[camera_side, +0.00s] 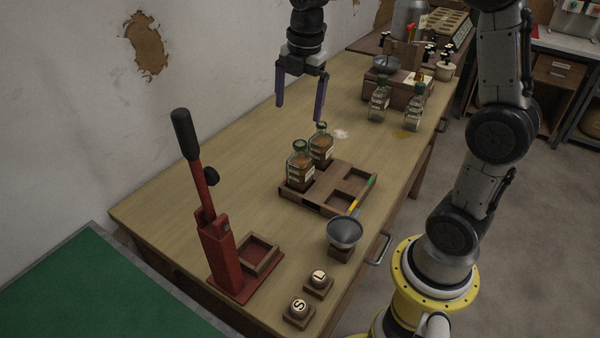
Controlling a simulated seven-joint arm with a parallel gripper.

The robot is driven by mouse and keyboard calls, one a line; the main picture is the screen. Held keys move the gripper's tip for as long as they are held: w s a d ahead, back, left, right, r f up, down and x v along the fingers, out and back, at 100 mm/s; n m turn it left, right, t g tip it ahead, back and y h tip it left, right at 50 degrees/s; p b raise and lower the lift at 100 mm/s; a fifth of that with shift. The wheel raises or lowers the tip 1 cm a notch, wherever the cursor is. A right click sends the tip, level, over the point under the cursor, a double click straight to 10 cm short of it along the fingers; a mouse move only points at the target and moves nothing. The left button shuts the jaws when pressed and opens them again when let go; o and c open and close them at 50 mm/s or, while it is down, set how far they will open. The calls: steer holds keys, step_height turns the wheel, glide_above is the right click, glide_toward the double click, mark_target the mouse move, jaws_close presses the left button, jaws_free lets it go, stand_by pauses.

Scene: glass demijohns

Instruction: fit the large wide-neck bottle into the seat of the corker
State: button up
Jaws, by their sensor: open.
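The red corker (219,250) stands at the near left of the table with its lever raised. Its square wooden seat (258,256) is empty. Two glass bottles with brown contents stand upright in a wooden tray: a nearer one (300,167) and one behind it (321,150). Two clearer glass bottles stand farther back, a left one (379,103) and a right one (414,112). I cannot tell for sure which is the large wide-neck bottle. My gripper (300,112) points down, open and empty, above the table behind the tray bottles, apart from them.
The wooden tray (327,207) has empty compartments at right and a yellow-green stick on its edge. A funnel (345,232) sits on a block. Blocks marked L (319,283) and S (298,312) lie in front. The table left of the tray is clear.

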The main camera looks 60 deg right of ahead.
steer(key=g, duration=0.1)
glide_toward(300, 162)
steer(key=w+d+r, duration=0.2)
steer(key=shift+m, duration=0.4)
step_height(300, 162, down, 14)
steer(key=shift+s+d+f, duration=0.15)
steer(key=shift+s+f, duration=0.05)
steer(key=shift+r, duration=0.15)
jaws_close()
